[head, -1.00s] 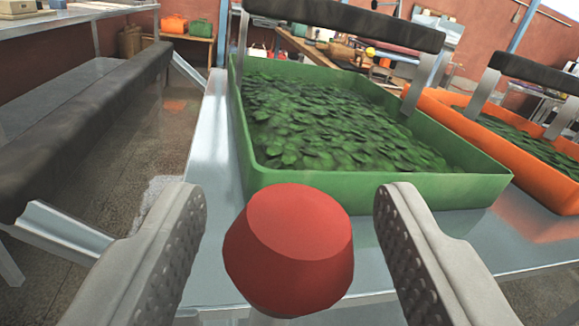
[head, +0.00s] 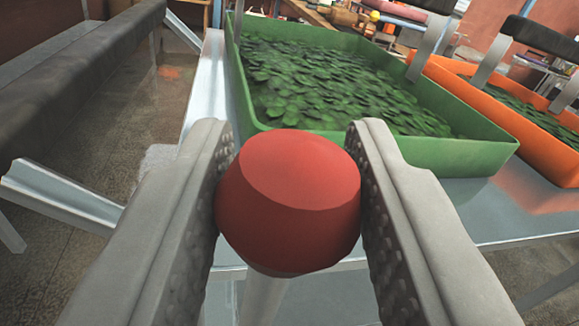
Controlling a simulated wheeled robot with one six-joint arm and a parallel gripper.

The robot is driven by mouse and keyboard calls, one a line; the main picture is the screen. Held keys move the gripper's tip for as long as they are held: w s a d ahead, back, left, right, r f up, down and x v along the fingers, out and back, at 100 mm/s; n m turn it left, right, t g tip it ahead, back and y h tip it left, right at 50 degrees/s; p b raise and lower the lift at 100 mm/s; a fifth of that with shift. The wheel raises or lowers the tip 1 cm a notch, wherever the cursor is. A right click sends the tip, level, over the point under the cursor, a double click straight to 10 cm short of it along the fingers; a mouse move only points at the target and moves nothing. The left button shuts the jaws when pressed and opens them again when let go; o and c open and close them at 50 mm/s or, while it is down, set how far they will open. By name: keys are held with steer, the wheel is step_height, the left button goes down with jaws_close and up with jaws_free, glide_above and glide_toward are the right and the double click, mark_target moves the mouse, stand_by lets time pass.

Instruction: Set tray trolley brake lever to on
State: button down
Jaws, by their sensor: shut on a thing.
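The brake lever's red knob (head: 288,205) is large in the middle of the head view, on a pale shaft (head: 262,296) that runs down out of the picture. My gripper (head: 290,175) has its two grey fingers on either side of the knob, shut on it. The lower shaft and the lever's base are hidden. Behind the knob is the metal trolley top (head: 460,208).
A green tray (head: 440,152) full of green leaves stands on the trolley behind the knob. An orange tray (head: 525,145) with leaves is to its right. A dark padded rail (head: 75,85) runs along the left, with bare floor (head: 120,135) between it and the trolley.

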steer(key=s+a+f+n, duration=0.1)
steer(key=a+f+n, duration=0.1)
steer(key=a+n, duration=0.1)
steer(key=s+a+f+n+t+y, duration=0.1)
steer(key=a+f+n, duration=0.1)
steer(key=a+n, duration=0.2)
steer(key=s+a+f+n, duration=0.1)
steer(key=a+f+n, duration=0.1)
steer(key=a+n, duration=0.2)
steer(key=shift+s+t+y, duration=0.3)
steer(key=shift+s+a+f, duration=0.15)
steer(key=shift+a+f, duration=0.25)
steer(key=shift+f, duration=0.5)
steer(key=c, duration=1)
jaws_free()
